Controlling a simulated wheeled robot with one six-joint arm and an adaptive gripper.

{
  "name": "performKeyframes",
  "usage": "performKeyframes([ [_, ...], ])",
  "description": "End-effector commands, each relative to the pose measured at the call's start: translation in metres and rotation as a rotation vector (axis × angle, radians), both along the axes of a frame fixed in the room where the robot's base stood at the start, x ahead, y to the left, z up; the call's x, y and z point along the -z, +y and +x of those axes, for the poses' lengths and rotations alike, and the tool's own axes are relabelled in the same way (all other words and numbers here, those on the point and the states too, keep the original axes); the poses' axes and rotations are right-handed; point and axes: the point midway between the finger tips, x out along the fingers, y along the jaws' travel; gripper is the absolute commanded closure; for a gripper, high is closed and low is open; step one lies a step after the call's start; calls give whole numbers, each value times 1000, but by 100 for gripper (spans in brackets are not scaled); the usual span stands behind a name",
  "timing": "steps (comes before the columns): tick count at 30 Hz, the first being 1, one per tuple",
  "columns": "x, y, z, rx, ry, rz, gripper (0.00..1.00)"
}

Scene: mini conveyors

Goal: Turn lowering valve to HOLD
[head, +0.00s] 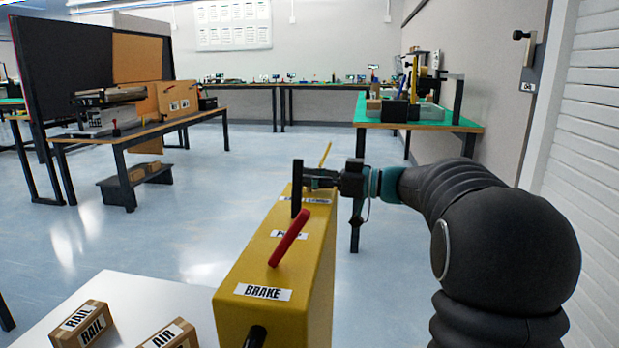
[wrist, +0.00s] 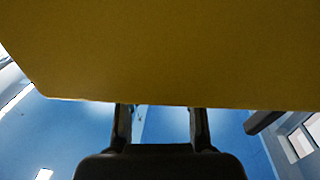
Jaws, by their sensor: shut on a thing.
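The yellow box (head: 270,270) carries labels on its top: BRAKE at the near end, one partly hidden behind the red lever (head: 288,238), and one by my gripper that I cannot read. My gripper (head: 303,182) reaches in from the right over the far part of the box. It is shut at the dark upright handle of the lowering valve (head: 297,205), by the far label. In the wrist view the yellow box (wrist: 170,50) hides the fingertips and what is between them. The valve's setting cannot be read.
A thin yellow lever (head: 326,154) rises beyond my gripper. A black knob (head: 255,337) is at the box's near end. Boxes marked RAIL (head: 80,325) and AIR (head: 168,338) lie on a white surface at lower left. Open floor lies left; a green-topped bench (head: 450,122) stands behind.

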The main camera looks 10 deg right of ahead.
Motion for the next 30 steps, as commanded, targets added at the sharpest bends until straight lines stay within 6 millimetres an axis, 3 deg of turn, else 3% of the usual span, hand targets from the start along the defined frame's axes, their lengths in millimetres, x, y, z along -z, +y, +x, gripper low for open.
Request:
performKeyframes([
  [16,-3,2,0,352,-3,2,99],
  [29,-1,0,0,399,-1,0,99],
  [30,-1,0,0,399,-1,0,59],
])
